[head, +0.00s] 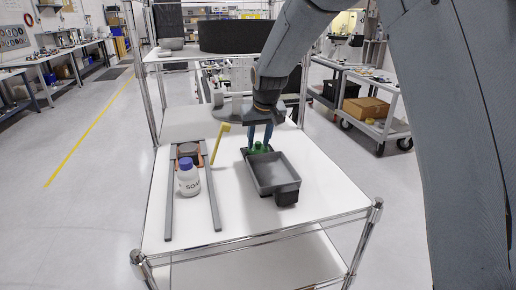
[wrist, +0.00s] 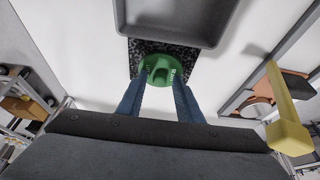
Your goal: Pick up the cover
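The cover looks to be a round green piece (head: 259,148) with a raised knob, at the back end of a grey tray (head: 290,163). In the wrist view the green cover (wrist: 160,70) lies on a dark speckled pad (wrist: 146,47) beside the tray wall. My gripper (wrist: 156,84) is open, with its blue fingers apart on either side of the cover's near part. In the head view my gripper (head: 259,142) points down over the cover. I cannot tell whether the fingers touch it.
A white soap bottle (head: 189,181) with a blue cap stands left of the tray, between grey rails (head: 213,205). The white cart top is clear at the front. A shelf with a dark cylinder (head: 232,36) rises behind.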

